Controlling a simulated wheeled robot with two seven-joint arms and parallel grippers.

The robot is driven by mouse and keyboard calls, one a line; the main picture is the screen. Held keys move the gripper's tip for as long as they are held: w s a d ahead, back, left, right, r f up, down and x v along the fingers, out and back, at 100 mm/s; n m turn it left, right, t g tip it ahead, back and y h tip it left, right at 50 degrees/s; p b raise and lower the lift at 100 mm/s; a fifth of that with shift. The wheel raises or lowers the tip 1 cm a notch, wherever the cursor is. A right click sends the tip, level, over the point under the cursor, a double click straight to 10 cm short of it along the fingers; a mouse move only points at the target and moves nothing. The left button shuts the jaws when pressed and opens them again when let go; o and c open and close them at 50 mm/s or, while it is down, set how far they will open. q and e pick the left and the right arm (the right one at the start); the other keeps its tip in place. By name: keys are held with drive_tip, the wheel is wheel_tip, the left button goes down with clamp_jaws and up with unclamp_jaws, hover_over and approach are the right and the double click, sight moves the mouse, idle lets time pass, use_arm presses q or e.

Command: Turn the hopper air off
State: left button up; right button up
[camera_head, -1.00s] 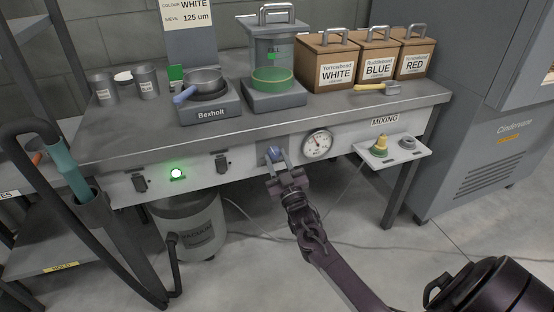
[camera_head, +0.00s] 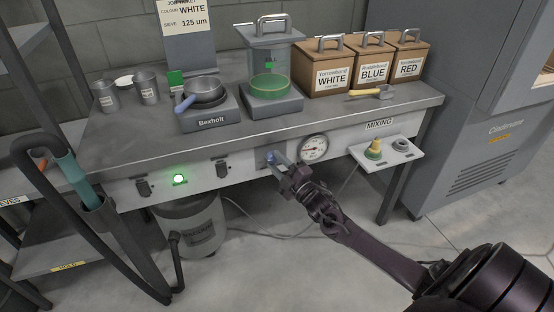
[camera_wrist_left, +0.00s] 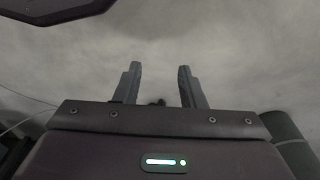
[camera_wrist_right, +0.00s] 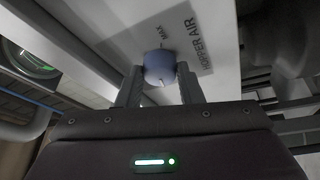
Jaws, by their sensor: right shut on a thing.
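The hopper air knob (camera_wrist_right: 159,66) is a round blue knob on the white front panel, beside the label HOPPER AIR (camera_wrist_right: 195,45) in the right wrist view. A pale line marks the knob and points close to the MAX end. My right gripper (camera_wrist_right: 160,85) is shut on the knob, one finger on each side. In the head view the right gripper (camera_head: 280,165) reaches the panel, and the knob (camera_head: 271,157) shows at its fingertips. My left gripper (camera_wrist_left: 158,85) is open and empty over bare floor in the left wrist view; it is not seen in the head view.
A pressure gauge (camera_head: 313,149) sits just right of the knob. Two dark switches and a lit green lamp (camera_head: 180,179) are to the left. A small shelf (camera_head: 398,158) juts out at the right. The scale (camera_head: 208,119) and glass hopper (camera_head: 269,70) stand on the bench above.

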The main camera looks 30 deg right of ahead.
drive_tip(key=n+p, duration=0.1)
drive_tip(key=n, duration=0.1)
drive_tip(key=n+g+p, duration=0.1)
drive_tip(key=n, duration=0.1)
drive_tip(key=n+g+p, duration=0.1)
drive_tip(key=n, duration=0.1)
drive_tip(key=shift+r+y+p, duration=0.3)
drive_tip(key=shift+r+p, duration=0.05)
drive_tip(key=shift+r, duration=0.05)
use_arm(q)
drive_tip(key=s+a+f+p, duration=0.1)
drive_tip(key=s+a+f, duration=0.2)
drive_tip(key=s+f, duration=0.4)
drive_tip(key=shift+a+f, duration=0.2)
drive_tip(key=shift+f, duration=1.85)
use_arm(e)
drive_tip(key=shift+n+g, duration=0.5)
drive_tip(key=shift+n, duration=0.7)
drive_tip(key=shift+f, duration=0.1)
drive_tip(key=o, duration=1)
